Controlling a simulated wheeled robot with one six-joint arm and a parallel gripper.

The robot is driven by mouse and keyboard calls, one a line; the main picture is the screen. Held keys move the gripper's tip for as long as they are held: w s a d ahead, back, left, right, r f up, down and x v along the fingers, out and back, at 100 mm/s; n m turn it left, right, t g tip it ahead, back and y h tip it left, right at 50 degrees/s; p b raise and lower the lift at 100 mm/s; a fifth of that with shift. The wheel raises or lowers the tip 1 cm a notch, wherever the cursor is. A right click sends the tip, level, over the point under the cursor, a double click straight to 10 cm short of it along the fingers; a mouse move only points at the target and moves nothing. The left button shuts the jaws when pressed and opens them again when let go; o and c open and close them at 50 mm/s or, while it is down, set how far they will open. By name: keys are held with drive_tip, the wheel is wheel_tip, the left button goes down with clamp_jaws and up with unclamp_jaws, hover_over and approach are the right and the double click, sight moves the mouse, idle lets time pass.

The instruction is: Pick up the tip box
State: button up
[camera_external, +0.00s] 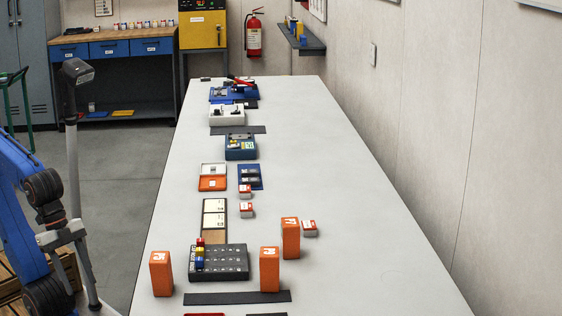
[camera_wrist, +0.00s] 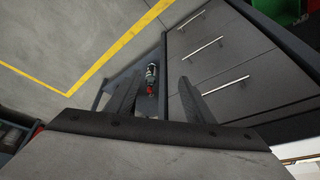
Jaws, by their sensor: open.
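Tall orange boxes (camera_external: 161,273) stand around a black slotted block (camera_external: 218,264) at the table's near end. Trays and tools line its left side; its right side is clear. The wrist view shows grey drawers (camera_wrist: 225,50) and a dark red-ended object (camera_wrist: 151,78).

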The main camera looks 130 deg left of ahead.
drive_tip(key=w+a+r+m+g, duration=0.1)
drive_tip(key=w+a+r+m, duration=0.1)
drive_tip(key=w+a+r, duration=0.95)
drive_tip(key=w+a+r+m+g, duration=0.1)
drive_tip(key=w+a+r+m, duration=0.1)
drive_tip(key=w+a+r, duration=0.9)
drive_tip(key=m+g, duration=0.2)
drive_tip(key=m, duration=0.2)
approach(309, 224)
drive_tip(key=shift+w+d+f, duration=0.25)
drive_tip(key=shift+d+f, duration=0.2)
drive_tip(key=shift+d, duration=0.05)
drive_tip(key=shift+a+f+m, duration=0.25)
drive_tip(key=shift+a+m, duration=0.05)
drive_tip(key=shift+a, duration=0.25)
drive_tip(key=shift+f, duration=3.7)
drive_tip(key=c, duration=1.1)
